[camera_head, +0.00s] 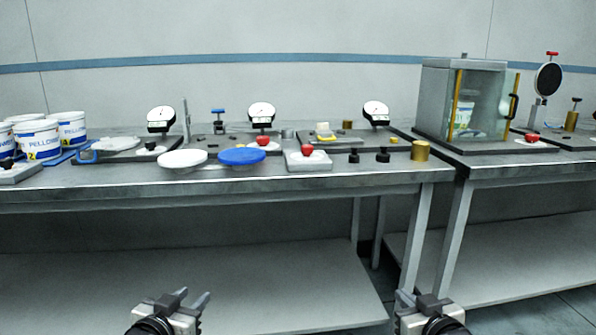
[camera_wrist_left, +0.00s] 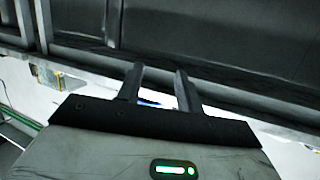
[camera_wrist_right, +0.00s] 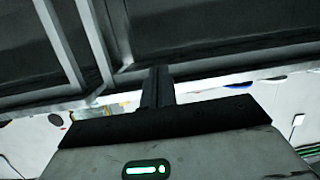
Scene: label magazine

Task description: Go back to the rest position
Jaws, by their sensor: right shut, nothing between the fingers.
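My left gripper (camera_head: 194,296) is low at the bottom of the head view, in front of the workbench and below its top. Its two fingers stand apart with nothing between them, as the left wrist view (camera_wrist_left: 160,85) also shows. My right gripper (camera_head: 407,297) is at a similar height further right, also in front of the bench. Its fingers are together and empty in the right wrist view (camera_wrist_right: 158,85). Both grippers are clear of the objects on the bench.
The long workbench (camera_head: 330,176) holds white buckets (camera_head: 38,141), a white disc (camera_head: 183,159), a blue disc (camera_head: 242,157), dial gauges (camera_head: 262,113) and a brass cylinder (camera_head: 419,151). A second bench on the right carries a glass-fronted cabinet (camera_head: 440,95). A lower shelf (camera_head: 280,287) lies under the long bench.

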